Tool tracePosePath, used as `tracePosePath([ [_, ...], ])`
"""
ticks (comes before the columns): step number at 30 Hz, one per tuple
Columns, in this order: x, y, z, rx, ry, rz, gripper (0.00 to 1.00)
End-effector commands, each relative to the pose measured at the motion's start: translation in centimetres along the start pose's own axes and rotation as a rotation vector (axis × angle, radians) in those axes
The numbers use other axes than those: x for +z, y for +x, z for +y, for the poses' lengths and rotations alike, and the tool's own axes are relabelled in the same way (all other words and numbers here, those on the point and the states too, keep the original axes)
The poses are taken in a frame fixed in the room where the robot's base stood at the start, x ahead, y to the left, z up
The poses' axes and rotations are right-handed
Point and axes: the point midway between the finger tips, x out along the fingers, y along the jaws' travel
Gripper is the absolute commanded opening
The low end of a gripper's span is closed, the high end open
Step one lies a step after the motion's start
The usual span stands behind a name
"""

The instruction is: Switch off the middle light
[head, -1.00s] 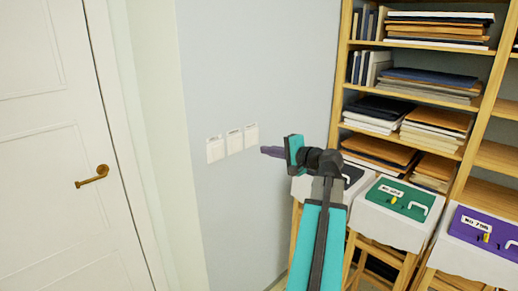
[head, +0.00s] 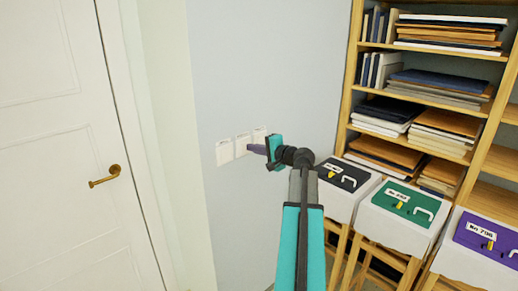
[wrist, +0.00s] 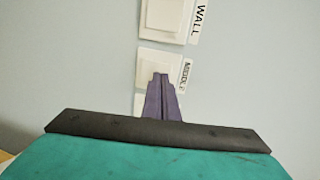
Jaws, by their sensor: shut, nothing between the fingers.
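Three white light switches sit in a row on the pale wall. The middle switch (head: 242,146) shows in the head view, and in the wrist view (wrist: 153,66) it has a label reading "MIDDLE". The switch labelled "WALL" (wrist: 161,18) is above it in the wrist view. A third switch (wrist: 139,103) is mostly hidden behind my gripper there. My gripper (head: 250,149) has purple fingers, shut and empty, pointing at the wall. In the wrist view the fingertips (wrist: 160,76) overlap the lower part of the middle switch. I cannot tell whether they touch it.
A white door (head: 62,130) with a brass handle (head: 106,176) is at the left. Wooden shelves (head: 352,75) with boards and books stand at the right. Black (head: 342,181), green (head: 420,205) and purple (head: 482,228) cases lie on stands below. The wall around the switches is clear.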

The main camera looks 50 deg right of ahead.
Motion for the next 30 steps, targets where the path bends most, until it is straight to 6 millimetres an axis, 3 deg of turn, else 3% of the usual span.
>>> tracePosePath([
  [30, 0.0, 1.6, -0.8, 0.003, 0.0, 0.001, 0.0],
])
